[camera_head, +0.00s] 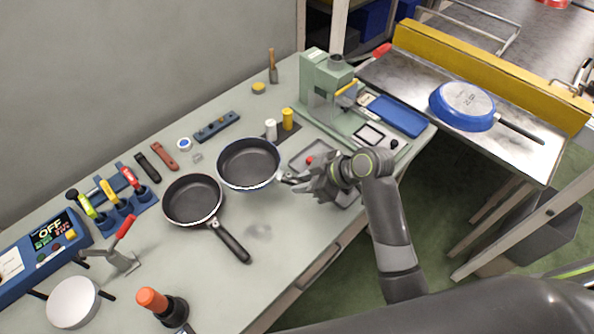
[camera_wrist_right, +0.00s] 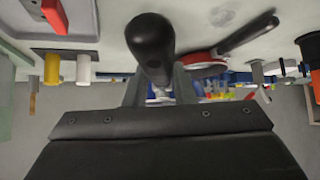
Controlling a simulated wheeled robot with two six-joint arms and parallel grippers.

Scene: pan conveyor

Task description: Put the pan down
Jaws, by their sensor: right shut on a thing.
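A dark pan with a blue outside (camera_head: 248,163) is over the middle of the workbench (camera_head: 262,262), upright with its open side up. I cannot tell whether its base touches the bench. My right gripper (camera_head: 290,180) is shut on its handle, at the pan's right side. In the right wrist view the black handle (camera_wrist_right: 152,45) sticks out between the fingers of this gripper (camera_wrist_right: 158,92), and the pan's body is mostly hidden. My left gripper is in neither view.
A second pan (camera_head: 192,199) lies close left. White and yellow cylinders (camera_head: 270,129) stand behind, with a green press (camera_head: 327,95) at the back right. An upside-down blue pan (camera_head: 463,105) is on the conveyor (camera_head: 440,92).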

